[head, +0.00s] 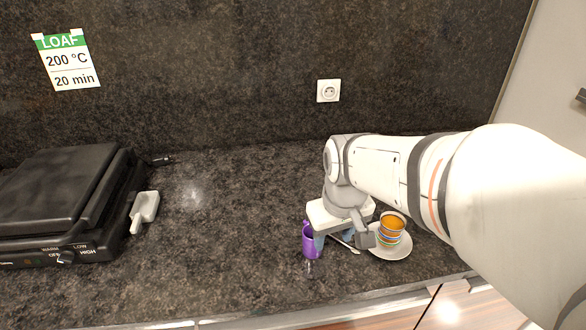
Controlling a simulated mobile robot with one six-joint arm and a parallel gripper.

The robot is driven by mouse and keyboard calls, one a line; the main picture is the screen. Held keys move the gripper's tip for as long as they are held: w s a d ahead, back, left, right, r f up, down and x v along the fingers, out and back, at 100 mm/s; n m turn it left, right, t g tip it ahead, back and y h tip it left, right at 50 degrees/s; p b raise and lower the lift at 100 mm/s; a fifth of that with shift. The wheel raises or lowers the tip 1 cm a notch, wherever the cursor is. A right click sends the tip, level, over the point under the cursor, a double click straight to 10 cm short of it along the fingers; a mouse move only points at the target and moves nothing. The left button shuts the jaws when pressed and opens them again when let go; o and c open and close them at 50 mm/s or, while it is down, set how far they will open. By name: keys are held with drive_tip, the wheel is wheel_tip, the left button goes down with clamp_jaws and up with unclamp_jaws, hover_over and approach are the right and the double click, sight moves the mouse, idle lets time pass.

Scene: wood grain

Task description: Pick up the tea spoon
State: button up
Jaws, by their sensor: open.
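A thin pale utensil, which looks like the tea spoon (346,245), lies on the dark counter between a purple mug (310,242) and a white saucer (391,253). Part of it is hidden under my gripper. My gripper (341,238) is low over it, pointing down, with its jaws open. I cannot tell whether a finger touches the spoon.
The stack of colored cups (392,226), orange inside, stands close to my right finger. A black press grill (70,205) and a white scoop-like item (145,210) are at the left. The counter's middle is clear; its front edge is near the spoon.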

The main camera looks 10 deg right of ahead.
sight(331, 236)
drive_tip(key=w+f+n+p, duration=0.1)
drive_tip(key=w+n, duration=0.1)
drive_tip(key=w, duration=0.3)
drive_tip(key=w+f+n+g+p, duration=0.1)
drive_tip(key=w+n+p, duration=0.1)
drive_tip(key=w, duration=0.4)
drive_tip(key=w+f+n+g+p, duration=0.1)
drive_tip(key=w+n+p, duration=0.1)
drive_tip(key=w, duration=0.3)
drive_tip(key=shift+w+a, duration=0.35)
drive_tip(key=shift+w+f, duration=0.2)
drive_tip(key=f, duration=0.2)
drive_tip(key=f+p, duration=0.1)
drive_tip(key=f, duration=0.2)
drive_tip(key=f+p, duration=0.1)
drive_tip(key=f, duration=0.1)
drive_tip(key=shift+s+a+f, duration=0.15)
drive_tip(key=shift+a+f, duration=0.15)
drive_tip(key=shift+f, duration=0.1)
drive_tip(key=shift+c, duration=0.3)
clamp_jaws()
